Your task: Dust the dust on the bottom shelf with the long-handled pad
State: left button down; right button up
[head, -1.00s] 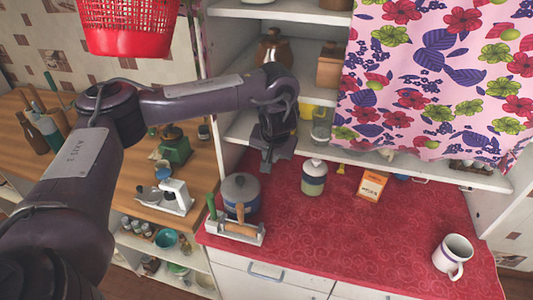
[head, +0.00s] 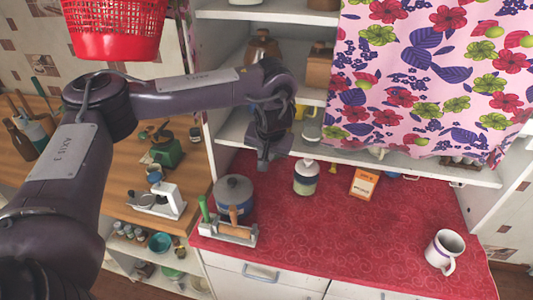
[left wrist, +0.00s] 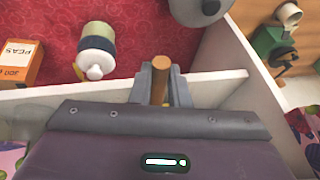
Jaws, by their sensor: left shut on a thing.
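My left gripper (head: 263,162) is in front of the left part of the white bottom shelf (head: 420,170), above the red counter. In the left wrist view my left gripper (left wrist: 158,88) is shut on the wooden handle of the long-handled pad (left wrist: 160,75). The shelf edge (left wrist: 225,76) passes just behind the fingers there. The pad end is hidden by the gripper and arm, and I cannot tell whether it touches the shelf. I cannot make out any dust. My right gripper is in neither view.
A floral curtain (head: 430,75) covers the right shelves. Glass jars (head: 312,125) stand on the bottom shelf. A lidded jar (head: 306,177), a pot (head: 233,192), an orange box (head: 364,183) and a mug (head: 445,250) stand on the counter. The counter's front middle is clear.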

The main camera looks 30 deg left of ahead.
pick_arm(q)
jog(key=s+d, duration=0.3)
jog(key=s, duration=1)
